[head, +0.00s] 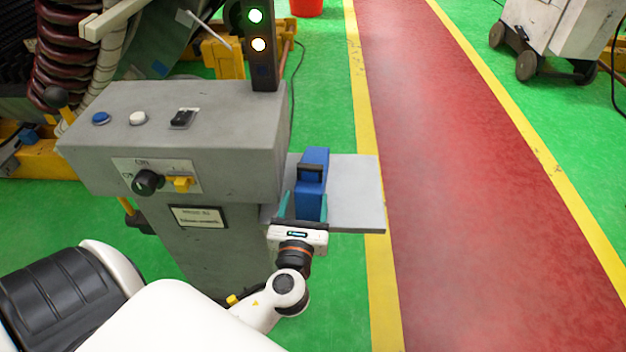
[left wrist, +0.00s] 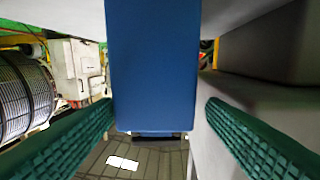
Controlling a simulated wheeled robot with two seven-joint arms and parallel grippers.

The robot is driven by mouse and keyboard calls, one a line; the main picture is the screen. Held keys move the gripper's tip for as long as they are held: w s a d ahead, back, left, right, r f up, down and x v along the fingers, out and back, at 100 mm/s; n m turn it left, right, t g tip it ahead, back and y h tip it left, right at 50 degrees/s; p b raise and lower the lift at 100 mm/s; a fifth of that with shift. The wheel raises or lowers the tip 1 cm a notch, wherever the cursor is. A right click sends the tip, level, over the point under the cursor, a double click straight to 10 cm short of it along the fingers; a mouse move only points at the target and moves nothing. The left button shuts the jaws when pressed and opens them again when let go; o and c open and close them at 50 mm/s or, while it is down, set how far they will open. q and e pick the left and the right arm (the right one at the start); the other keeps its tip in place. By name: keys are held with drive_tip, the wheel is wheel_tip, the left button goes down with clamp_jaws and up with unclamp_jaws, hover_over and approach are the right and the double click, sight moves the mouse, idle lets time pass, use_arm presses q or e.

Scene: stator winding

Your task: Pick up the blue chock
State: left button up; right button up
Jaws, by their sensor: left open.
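The blue chock (head: 315,157) stands upright on the grey side shelf (head: 365,195) of the control stand. A dark bracket-like part shows on its near face. My left gripper (head: 305,203) is open at the near side of the chock, with its green fingers to the left and right of it. In the left wrist view the chock (left wrist: 152,65) fills the upper middle between the open fingers of the left gripper (left wrist: 160,108). A gap shows on each side, so the fingers do not appear to touch it. My right gripper is in neither view.
The grey control stand (head: 190,110) with knobs and buttons is close left of the gripper. A signal light post (head: 259,50) rises behind it. The shelf's right part is bare. A red walkway (head: 470,180) lies clear to the right.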

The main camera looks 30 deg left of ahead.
sight(311, 181)
use_arm(q)
drive_tip(key=shift+x, duration=1.15)
drive_tip(key=x, duration=0.4)
drive_tip(key=shift+w+f+b, duration=0.1)
drive_tip(key=shift+w+b, duration=0.2)
drive_tip(key=shift+w, duration=0.1)
drive_tip(key=c, duration=0.8)
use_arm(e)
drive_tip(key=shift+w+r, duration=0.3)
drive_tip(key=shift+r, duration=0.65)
